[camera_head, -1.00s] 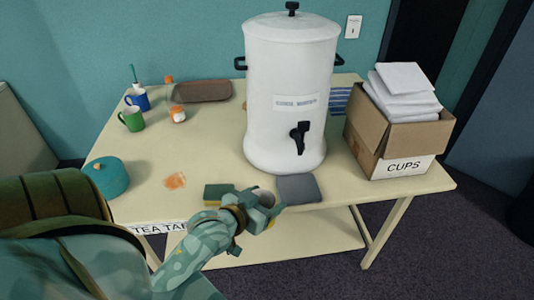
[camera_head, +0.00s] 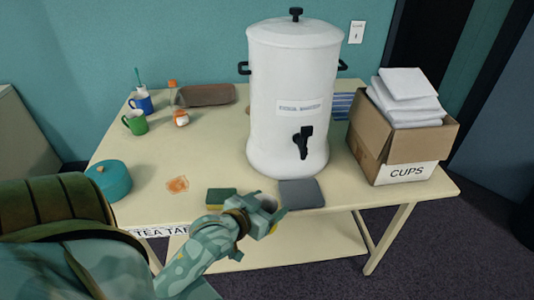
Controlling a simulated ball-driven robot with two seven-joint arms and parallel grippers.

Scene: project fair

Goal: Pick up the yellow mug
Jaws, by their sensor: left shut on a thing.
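The yellow mug (camera_head: 280,214) shows only as a small patch of yellow at the jaws of my left gripper (camera_head: 266,213); the gripper hides most of it. My left gripper is shut on it at the table's front edge, just right of the sponge and in front of the grey cloth. I cannot tell how far above the tabletop the mug is. My right gripper is out of view.
The table (camera_head: 225,165) holds a white urn (camera_head: 290,95), a sponge (camera_head: 221,198), a grey cloth (camera_head: 301,193), a teal pot (camera_head: 108,181), blue (camera_head: 141,102) and green mugs (camera_head: 135,122), a brown tray (camera_head: 208,95) and a cups box (camera_head: 405,150). The centre-left is mostly clear.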

